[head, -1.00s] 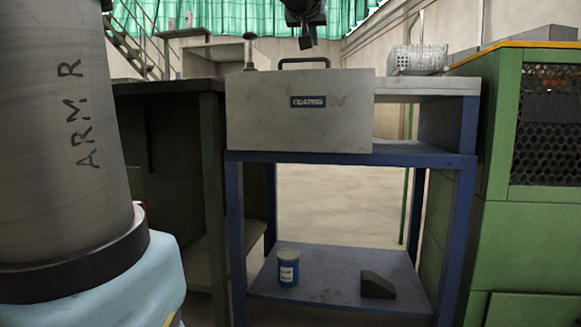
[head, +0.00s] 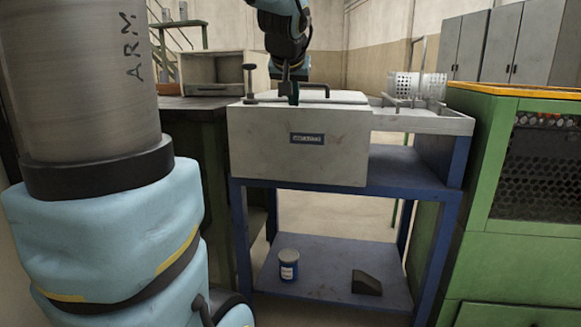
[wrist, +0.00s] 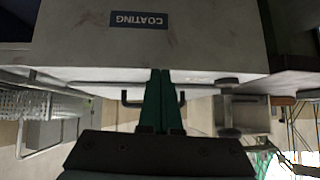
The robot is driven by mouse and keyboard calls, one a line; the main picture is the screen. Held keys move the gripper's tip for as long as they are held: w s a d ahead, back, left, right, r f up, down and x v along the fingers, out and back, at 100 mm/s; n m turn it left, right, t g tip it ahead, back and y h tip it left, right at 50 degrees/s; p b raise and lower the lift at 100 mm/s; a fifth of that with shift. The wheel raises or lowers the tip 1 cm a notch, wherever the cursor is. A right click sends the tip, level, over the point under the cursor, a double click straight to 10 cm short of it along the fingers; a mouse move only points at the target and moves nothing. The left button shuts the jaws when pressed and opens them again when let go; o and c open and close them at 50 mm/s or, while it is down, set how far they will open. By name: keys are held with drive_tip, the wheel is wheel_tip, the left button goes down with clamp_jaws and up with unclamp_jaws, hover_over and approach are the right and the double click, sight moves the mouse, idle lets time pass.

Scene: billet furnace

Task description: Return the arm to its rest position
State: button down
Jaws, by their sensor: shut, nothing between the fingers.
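My gripper (head: 293,99) shows in the head view at the end of my blue and black arm, over the lid of a grey box labelled COATING (head: 265,146). In the wrist view its two green fingers (wrist: 161,74) lie together with nothing between them. The wrist picture shows the box's labelled front (wrist: 200,40) upside down. The box's black handle (head: 314,86) is partly hidden behind my gripper in both views. I cannot tell whether the fingertips touch the box.
The box stands on a blue-framed stand (head: 400,172). A perforated metal basket (head: 418,85) is at its back right. A green cabinet (head: 490,225) flanks the right, a dark bench (head: 190,104) the left.

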drive_tip(key=s+a+r+g+p, duration=0.2)
drive_tip(key=s+p, duration=0.7)
drive_tip(key=p, duration=0.5)
drive_tip(key=s+a+r+n+g+p, duration=0.1)
drive_tip(key=s+a+g+p, duration=0.4)
drive_tip(key=s+p, duration=0.5)
drive_tip(key=r+g+p, duration=0.1)
drive_tip(key=p, duration=0.4)
drive_tip(key=shift+s+a+r+y, duration=0.2)
drive_tip(key=shift+s+r+y, duration=0.05)
drive_tip(key=shift+r+y, duration=0.15)
